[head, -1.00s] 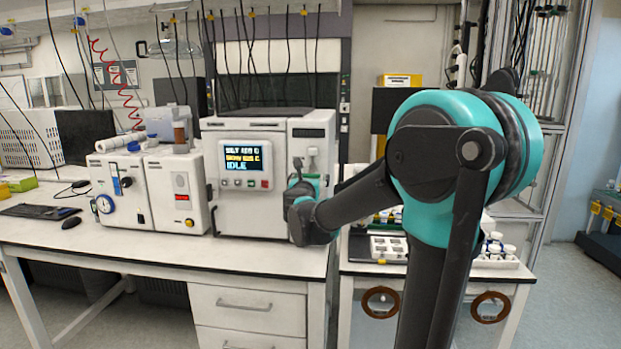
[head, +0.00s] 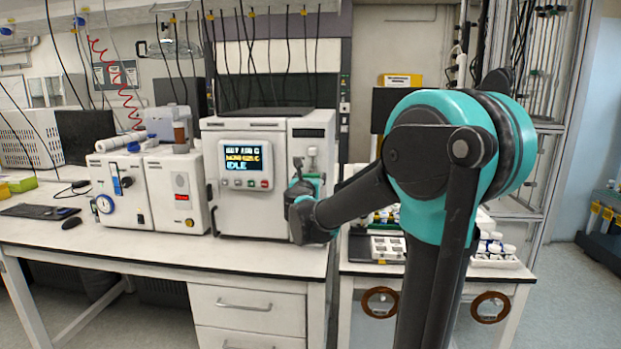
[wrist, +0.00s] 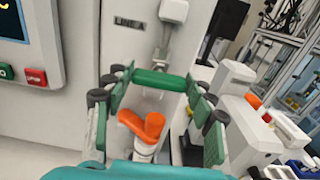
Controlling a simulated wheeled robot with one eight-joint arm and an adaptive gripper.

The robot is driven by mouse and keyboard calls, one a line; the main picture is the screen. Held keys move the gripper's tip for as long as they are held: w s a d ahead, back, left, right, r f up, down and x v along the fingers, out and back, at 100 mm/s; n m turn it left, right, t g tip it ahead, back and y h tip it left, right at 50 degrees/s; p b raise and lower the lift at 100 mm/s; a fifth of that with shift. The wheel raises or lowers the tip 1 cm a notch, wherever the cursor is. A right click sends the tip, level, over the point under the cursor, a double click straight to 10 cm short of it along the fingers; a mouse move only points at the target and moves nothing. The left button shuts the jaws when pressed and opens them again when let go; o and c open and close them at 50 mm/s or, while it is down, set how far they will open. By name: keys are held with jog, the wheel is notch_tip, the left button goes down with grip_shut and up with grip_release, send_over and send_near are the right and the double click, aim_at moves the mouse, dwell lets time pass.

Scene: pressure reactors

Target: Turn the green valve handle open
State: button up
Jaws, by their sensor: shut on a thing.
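The green valve handle (wrist: 166,81) is a short bar on the right part of the white reactor front, seen in the wrist view. My gripper (wrist: 155,86) has its green-padded fingers at either end of the bar and is shut on it. The bar lies nearly level in the picture, tipped slightly down to the right. In the head view my gripper (head: 303,190) is at the reactor (head: 250,210), and my own arm hides the handle there.
An orange handle (wrist: 142,128) sits just below the green one, between my fingers in the wrist view. A lit screen (head: 241,155) reads IDLE. A side bench with a white tray (head: 384,255) stands right of the reactor. Another instrument (head: 175,195) stands left.

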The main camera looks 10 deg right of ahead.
jog(key=shift+n, duration=0.3)
jog(key=n, duration=0.3)
jog(key=shift+n, duration=0.4)
jog(key=n, duration=0.4)
jog(key=shift+a+n, duration=0.1)
jog(key=shift+n, duration=0.2)
jog(key=n, duration=0.8)
jog(key=shift+f+n, duration=0.15)
jog(key=shift+n, duration=0.15)
jog(key=o, duration=1.2)
jog(key=shift+c, duration=0.2)
jog(key=v, duration=1.2)
